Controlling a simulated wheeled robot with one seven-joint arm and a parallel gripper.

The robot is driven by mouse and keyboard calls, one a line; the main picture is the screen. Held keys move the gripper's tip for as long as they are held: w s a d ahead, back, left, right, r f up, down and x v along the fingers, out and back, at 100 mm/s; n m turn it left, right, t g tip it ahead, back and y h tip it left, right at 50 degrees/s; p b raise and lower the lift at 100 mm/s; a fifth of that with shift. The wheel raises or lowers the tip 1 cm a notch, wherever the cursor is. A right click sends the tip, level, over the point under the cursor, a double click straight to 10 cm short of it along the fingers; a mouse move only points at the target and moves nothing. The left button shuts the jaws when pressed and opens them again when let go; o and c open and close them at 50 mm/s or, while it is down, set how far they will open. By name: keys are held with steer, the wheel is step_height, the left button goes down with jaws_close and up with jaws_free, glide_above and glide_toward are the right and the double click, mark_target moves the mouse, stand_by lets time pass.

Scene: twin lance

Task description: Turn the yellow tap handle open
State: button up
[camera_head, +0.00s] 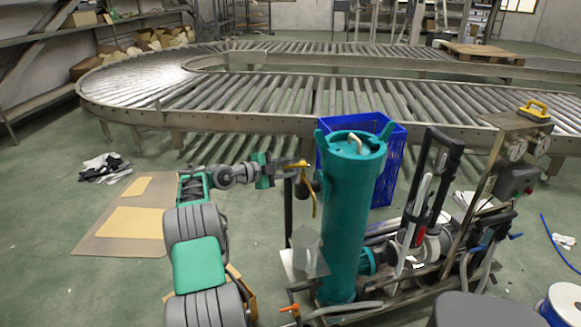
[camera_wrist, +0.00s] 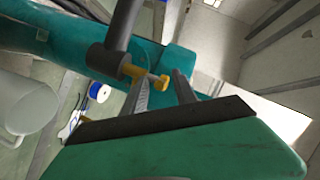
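The yellow tap handle (camera_head: 313,198) hangs down beside the upper left of the tall teal cylinder (camera_head: 345,215). In the wrist view the handle (camera_wrist: 135,71) sticks out from a dark collar on a grey pipe (camera_wrist: 122,30), with a yellow knob (camera_wrist: 163,83) at its end. My gripper (camera_head: 284,169) reaches in from the left at about the handle's height. In the wrist view my gripper (camera_wrist: 162,76) has its two fingers apart, with the knob appearing between them. I cannot tell whether either finger touches it.
A blue crate (camera_head: 389,165) stands behind the cylinder. Pumps, hoses and a gauge panel (camera_head: 515,148) are to its right. An orange handle (camera_head: 290,309) sits low at the front. A roller conveyor (camera_head: 270,95) crosses behind. Flat cardboard (camera_head: 125,222) lies on the left floor.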

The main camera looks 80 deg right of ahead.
steer(key=shift+s+d, duration=0.2)
steer(key=shift+d, duration=0.15)
steer(key=shift+c, duration=0.2)
steer(key=shift+f, duration=0.1)
jaws_close()
